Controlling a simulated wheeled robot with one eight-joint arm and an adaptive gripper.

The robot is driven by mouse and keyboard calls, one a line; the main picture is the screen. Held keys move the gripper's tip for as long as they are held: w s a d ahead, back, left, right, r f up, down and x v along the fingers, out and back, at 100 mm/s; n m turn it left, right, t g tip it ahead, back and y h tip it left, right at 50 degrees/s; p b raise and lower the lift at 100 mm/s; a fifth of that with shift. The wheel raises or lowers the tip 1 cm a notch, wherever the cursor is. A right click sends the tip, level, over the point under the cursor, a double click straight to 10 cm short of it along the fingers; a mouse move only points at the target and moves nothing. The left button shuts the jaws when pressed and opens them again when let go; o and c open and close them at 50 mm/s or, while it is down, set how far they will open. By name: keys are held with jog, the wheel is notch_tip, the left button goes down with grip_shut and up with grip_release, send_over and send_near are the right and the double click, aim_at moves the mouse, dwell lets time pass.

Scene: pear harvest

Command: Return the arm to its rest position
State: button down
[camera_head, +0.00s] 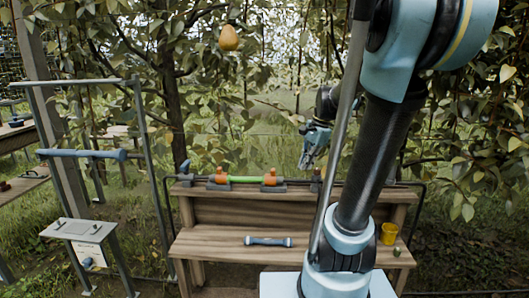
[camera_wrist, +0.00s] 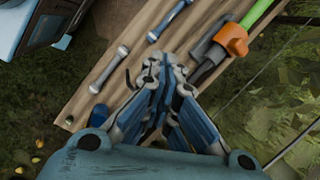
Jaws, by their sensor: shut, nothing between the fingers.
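My arm (camera_head: 377,160) rises on the right of the head view and reaches over behind itself towards the bench. My gripper (camera_head: 308,163) hangs above the bench's upper shelf, right of its middle, and points downward. In the wrist view my gripper (camera_wrist: 165,68) is shut and empty, its blue fingers meeting above the wooden planks. Nothing is seen between the fingers.
A wooden bench (camera_head: 205,246) carries a green bar (camera_head: 243,180) in orange clamps, a blue-grey handle (camera_head: 268,241) and a yellow cup (camera_head: 389,233). A pear (camera_head: 229,38) hangs above. A metal frame (camera_head: 150,170) and small stand (camera_head: 77,229) are at left.

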jog(key=s+d+f+n+h, duration=0.1)
jog(key=s+f+n, duration=0.4)
jog(key=s, duration=0.3)
jog(key=s+d+f+n+t+h, duration=0.1)
jog(key=s+d+f+n, duration=0.1)
jog(key=s+f+n, duration=0.4)
jog(key=s+n, duration=0.1)
jog(key=s, duration=0.2)
jog(key=shift+s+f+n+h, duration=0.15)
jog(key=shift+s+n+h, duration=0.15)
jog(key=shift+n+h, duration=0.1)
